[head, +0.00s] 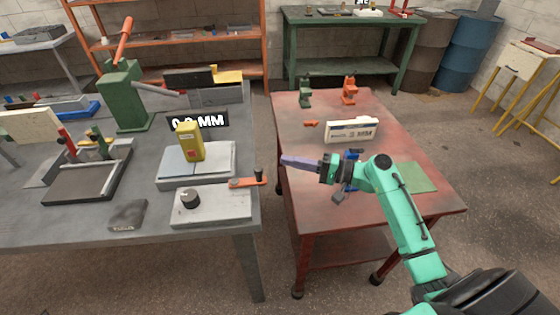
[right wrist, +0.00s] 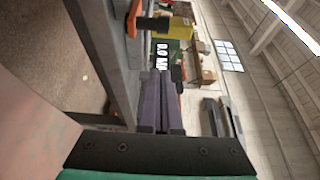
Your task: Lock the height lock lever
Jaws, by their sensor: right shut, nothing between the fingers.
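An orange lever (head: 248,182) with an upright black knob lies at the right end of a low grey block (head: 212,208), near the right edge of the grey bench. It looks like the height lock lever, but no label confirms this. It also shows at the top of the right wrist view (right wrist: 133,18), with its black knob beside it. My right gripper (head: 284,160) points left, to the right of the lever and apart from it, above the gap between the benches. Its purple-grey fingers (right wrist: 160,105) are shut and empty. My left gripper is not in view.
The grey block carries a black dial (head: 189,199). Behind it a yellow block (head: 188,142) stands on a grey plate, near a "0.0 MM" display (head: 198,122). The red table (head: 305,215) under my right arm holds a white display box (head: 351,130) and small tools.

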